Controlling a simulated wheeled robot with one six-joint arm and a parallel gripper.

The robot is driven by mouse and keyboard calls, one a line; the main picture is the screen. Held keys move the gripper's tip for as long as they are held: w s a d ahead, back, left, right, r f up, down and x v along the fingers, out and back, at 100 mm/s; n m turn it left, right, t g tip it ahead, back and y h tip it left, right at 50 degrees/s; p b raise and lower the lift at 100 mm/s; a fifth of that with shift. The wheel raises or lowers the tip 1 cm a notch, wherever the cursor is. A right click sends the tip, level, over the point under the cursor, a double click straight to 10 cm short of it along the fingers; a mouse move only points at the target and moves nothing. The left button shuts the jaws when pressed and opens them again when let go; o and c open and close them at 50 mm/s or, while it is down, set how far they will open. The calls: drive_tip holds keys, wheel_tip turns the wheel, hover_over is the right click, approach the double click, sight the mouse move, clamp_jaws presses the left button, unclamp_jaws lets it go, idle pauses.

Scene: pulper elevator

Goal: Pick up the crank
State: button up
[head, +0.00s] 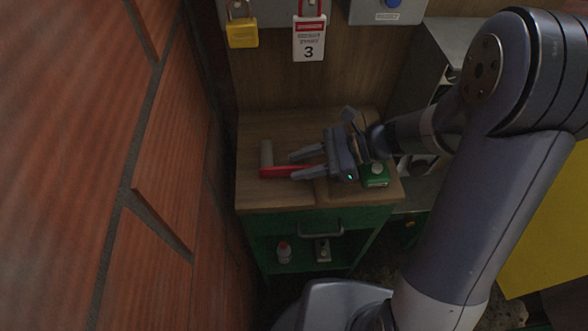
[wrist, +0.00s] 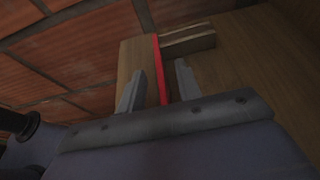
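The crank lies on the wooden top of a green cabinet in the head view. It has a red arm (head: 272,172) and what looks like a pale wooden handle (head: 266,153) at its left end. My gripper (head: 292,167) is over the bench top, its fingers pointing left along the red arm. In the wrist view, my gripper (wrist: 160,68) is open, and the red arm (wrist: 158,50) runs between the two fingers with gaps on both sides. The handle (wrist: 188,39) shows beyond the fingertips. The crank's near end is hidden by my gripper.
A green box with a pale button (head: 376,178) sits right of my gripper. The bench top (head: 255,196) is clear at front left. A brick wall (head: 110,150) stands close on the left. A yellow padlock (head: 242,33) and a tag (head: 309,38) hang behind.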

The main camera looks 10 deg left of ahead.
drive_tip(key=shift+c, duration=0.2)
clamp_jaws()
drive_tip(key=shift+r, duration=0.1)
idle(0.4)
